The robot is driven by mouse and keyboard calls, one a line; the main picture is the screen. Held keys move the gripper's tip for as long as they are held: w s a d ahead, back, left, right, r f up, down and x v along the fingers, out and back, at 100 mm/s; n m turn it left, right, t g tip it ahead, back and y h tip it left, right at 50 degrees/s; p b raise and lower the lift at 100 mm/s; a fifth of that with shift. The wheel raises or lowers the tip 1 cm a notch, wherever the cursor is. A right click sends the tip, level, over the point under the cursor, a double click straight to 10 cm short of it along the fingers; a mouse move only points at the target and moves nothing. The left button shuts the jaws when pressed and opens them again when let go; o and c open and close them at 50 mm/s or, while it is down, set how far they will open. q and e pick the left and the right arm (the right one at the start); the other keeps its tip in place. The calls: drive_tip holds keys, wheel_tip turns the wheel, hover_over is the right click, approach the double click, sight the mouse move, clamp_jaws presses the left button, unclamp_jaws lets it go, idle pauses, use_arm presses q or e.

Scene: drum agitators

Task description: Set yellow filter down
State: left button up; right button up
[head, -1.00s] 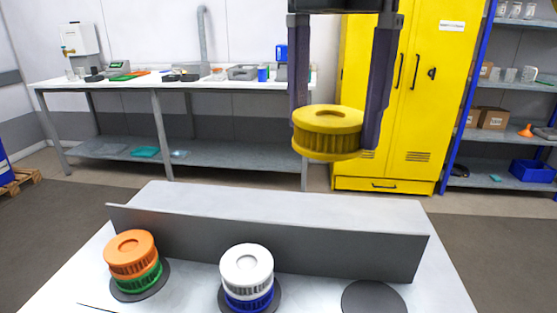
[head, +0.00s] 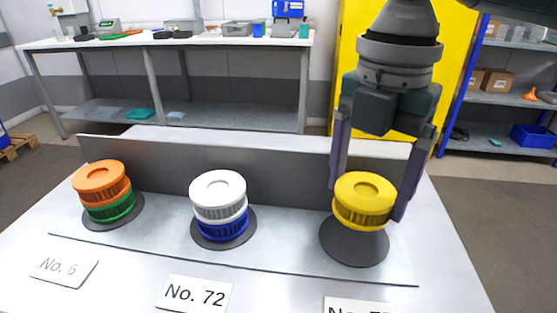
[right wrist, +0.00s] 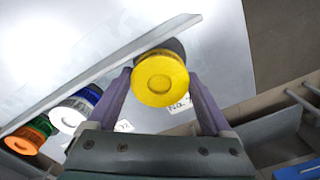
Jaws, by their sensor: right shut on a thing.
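The yellow filter (head: 364,202) is a round ribbed cap held upright between the two fingers of my right gripper (head: 367,201). It is over the dark round pad (head: 355,250) at the right of the plate; whether it touches the pad is unclear. The right wrist view shows the yellow filter (right wrist: 160,78) between the fingers (right wrist: 160,88), hiding most of the pad. My left gripper is in neither current view.
An orange filter (head: 99,180) sits on a green one (head: 113,208) at the left. A white filter (head: 218,192) sits on a blue one (head: 222,229) in the middle. A grey upright panel (head: 270,172) stands behind. Cards, including "No. 72" (head: 194,294), lie in front.

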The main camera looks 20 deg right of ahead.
sight(356, 235)
drive_tip(key=shift+f+b, duration=0.3)
drive_tip(key=shift+f, duration=1.95)
drive_tip(key=o, duration=1.1)
drive_tip(key=shift+f, duration=0.15)
wheel_tip(356, 235, up, 12)
drive_tip(key=shift+r+p, duration=0.2)
drive_tip(key=shift+p, duration=0.6)
